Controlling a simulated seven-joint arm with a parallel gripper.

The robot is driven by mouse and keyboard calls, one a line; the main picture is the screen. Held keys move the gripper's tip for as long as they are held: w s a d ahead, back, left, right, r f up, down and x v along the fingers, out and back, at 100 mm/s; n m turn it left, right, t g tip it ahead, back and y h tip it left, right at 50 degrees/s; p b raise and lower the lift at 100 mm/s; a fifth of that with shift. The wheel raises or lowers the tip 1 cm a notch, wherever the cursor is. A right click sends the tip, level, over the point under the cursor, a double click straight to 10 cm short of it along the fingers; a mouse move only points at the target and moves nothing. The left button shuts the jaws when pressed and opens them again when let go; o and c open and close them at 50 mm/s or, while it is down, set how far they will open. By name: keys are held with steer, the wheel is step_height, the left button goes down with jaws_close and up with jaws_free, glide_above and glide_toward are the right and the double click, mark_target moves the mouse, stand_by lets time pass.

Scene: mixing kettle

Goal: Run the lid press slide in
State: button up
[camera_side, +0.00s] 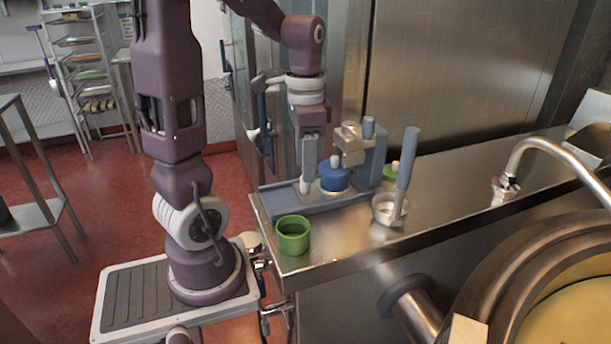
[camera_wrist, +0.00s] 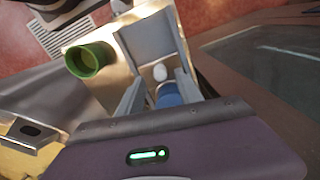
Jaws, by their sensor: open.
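The lid press (camera_side: 374,163) is a blue-grey upright frame with a beige head, standing at the table's left end. Its long blue-grey slide track (camera_side: 300,206) runs along the table. A blue round piece (camera_side: 335,180) with a pale knob sits at the press, below and beside the head. My gripper (camera_side: 307,187) points down over the track, left of the blue piece. In the wrist view its two fingers are apart, with a white knob (camera_wrist: 160,73) and the blue piece (camera_wrist: 168,95) seen between or beyond them. Contact cannot be told.
An open green jar (camera_side: 293,240) stands in front of the track, also in the wrist view (camera_wrist: 88,60). A pale cup (camera_side: 386,211) with a tall blue handle (camera_side: 407,160) stands to the right. A green piece (camera_side: 390,174) is behind. A faucet (camera_side: 535,145) and kettle (camera_side: 480,270) are farther right.

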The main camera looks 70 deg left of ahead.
steer(key=shift+r, duration=1.6)
